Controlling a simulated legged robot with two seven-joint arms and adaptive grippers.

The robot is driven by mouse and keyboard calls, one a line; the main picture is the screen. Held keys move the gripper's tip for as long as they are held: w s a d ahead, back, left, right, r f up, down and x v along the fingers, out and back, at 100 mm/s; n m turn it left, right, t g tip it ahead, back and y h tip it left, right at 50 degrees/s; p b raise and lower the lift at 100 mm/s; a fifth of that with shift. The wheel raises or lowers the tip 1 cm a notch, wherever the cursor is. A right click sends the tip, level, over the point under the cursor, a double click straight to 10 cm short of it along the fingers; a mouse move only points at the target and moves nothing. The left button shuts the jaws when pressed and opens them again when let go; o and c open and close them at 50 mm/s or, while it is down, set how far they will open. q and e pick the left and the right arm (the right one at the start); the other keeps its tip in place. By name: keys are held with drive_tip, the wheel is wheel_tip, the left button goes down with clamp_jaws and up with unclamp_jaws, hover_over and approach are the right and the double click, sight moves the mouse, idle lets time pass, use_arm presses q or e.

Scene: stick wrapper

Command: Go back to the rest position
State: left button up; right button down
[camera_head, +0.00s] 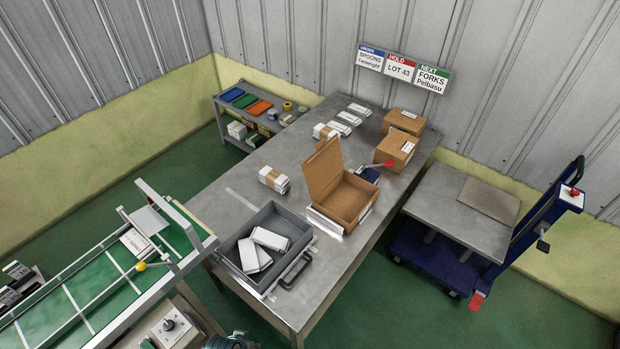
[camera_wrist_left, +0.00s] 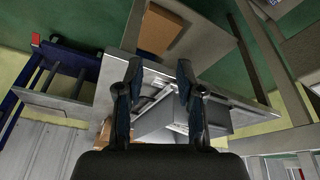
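My left gripper (camera_wrist_left: 158,72) shows in the left wrist view with its two dark fingers apart and nothing between them. No gripper can be made out in the head view, and my right gripper is not seen. On the steel table (camera_head: 222,185) stands a grey tray (camera_head: 230,244) holding white packs (camera_head: 270,239). An open cardboard box (camera_head: 345,200) with its lid up stands to the right of the tray. White packs with a brown band (camera_head: 273,179) lie behind the tray, apart from it.
Two closed cartons (camera_head: 396,149) and more white packs (camera_head: 349,118) stand at the table's back. A conveyor (camera_head: 95,290) runs at the left. A blue cart (camera_head: 440,258) stands at the right. A low shelf (camera_head: 222,102) stands behind the table. Green floor is clear at the lower right.

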use_arm(q)
drive_tip(key=s+a+r, duration=0.1)
drive_tip(key=s+a, duration=0.2)
wheel_tip(320, 180, down, 28)
drive_tip(key=s+g+b, duration=0.1)
drive_tip(key=s+b, duration=0.1)
drive_tip(key=b, duration=0.1)
drive_tip(key=s+a+f, duration=0.1)
drive_tip(key=s+f, duration=0.7)
drive_tip(key=f, duration=0.1)
drive_tip(key=s+a+f+g+y+b, duration=0.1)
drive_tip(key=s+a+f, duration=0.1)
drive_tip(key=s+f, duration=0.7)
drive_tip(key=shift+s+a+f+b, duration=0.25)
drive_tip(key=shift+f+b, duration=0.05)
